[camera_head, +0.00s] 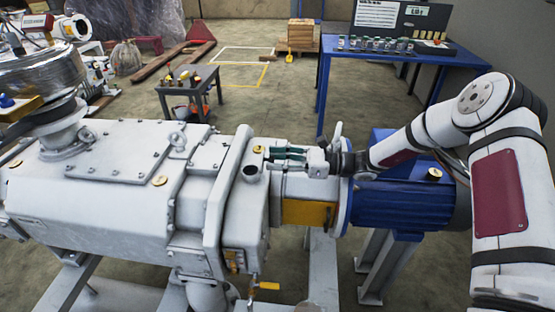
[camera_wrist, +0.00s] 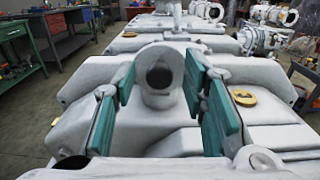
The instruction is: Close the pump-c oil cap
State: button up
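The large white pump (camera_head: 105,190) fills the left and middle of the head view. My gripper (camera_head: 272,153) is above its right end, pointing left. In the wrist view its teal fingers (camera_wrist: 160,105) are spread apart with nothing between their pads. A round port with a dark opening (camera_wrist: 160,75) shows ahead between the fingers; it seems to be the dark-mouthed pipe (camera_head: 250,170) in the head view. A brass cap (camera_head: 258,150) sits just beyond the fingertips, and a brass cap also lies right of the fingers in the wrist view (camera_wrist: 243,97). I cannot tell which part is the oil cap.
A blue motor (camera_head: 400,205) with a brass cap (camera_head: 434,174) lies under my arm. A lifting eye (camera_head: 177,140) and a brass plug (camera_head: 160,181) stand on the pump body. A small grey table (camera_head: 188,82) and a blue workbench (camera_head: 440,55) stand behind, with open floor between.

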jog(key=shift+c, duration=0.3)
grip_shut()
jog(key=shift+a+r, duration=0.1)
